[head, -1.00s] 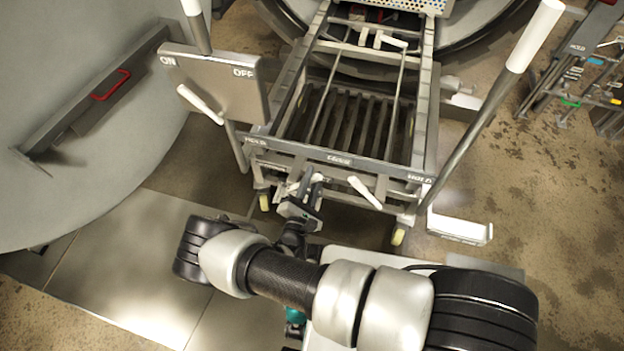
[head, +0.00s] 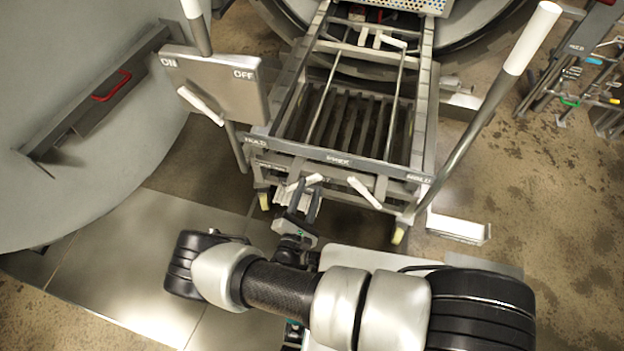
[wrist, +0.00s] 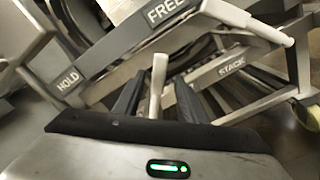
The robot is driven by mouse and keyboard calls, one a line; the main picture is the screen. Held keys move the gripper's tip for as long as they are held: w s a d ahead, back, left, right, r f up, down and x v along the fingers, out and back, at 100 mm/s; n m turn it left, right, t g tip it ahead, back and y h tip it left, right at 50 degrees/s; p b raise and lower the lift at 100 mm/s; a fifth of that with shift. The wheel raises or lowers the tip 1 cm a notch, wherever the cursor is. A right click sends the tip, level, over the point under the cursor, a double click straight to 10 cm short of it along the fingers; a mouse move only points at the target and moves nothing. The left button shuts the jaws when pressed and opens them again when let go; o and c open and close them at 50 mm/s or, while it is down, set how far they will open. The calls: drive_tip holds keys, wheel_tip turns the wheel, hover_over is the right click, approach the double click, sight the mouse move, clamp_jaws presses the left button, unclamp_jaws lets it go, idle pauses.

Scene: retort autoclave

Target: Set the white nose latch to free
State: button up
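A short white latch lever (head: 305,182) sits on the left part of the cart's front crossbar. A second white lever (head: 365,192) is to its right. My gripper (head: 304,203) is just in front of the left lever, its fingers apart. In the wrist view a white lever (wrist: 157,82) stands between the two dark fingers, with visible gaps beside it, so the gripper is not closed on it. Plates there read HOLD (wrist: 69,80), FREE (wrist: 165,12) and STACK (wrist: 231,66). Which plate the lever points to, I cannot tell.
A panel marked ON and OFF (head: 215,85) with its own white lever (head: 200,105) stands left of the cart (head: 345,158). A long white-tipped lever (head: 532,38) rises at the right. A large grey door (head: 85,150) is far left. Open floor (head: 560,200) lies right.

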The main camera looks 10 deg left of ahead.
drive_tip(key=s+p, duration=0.1)
drive_tip(key=s, duration=1.1)
drive_tip(key=shift+s+a, duration=0.25)
drive_tip(key=shift+a, duration=0.2)
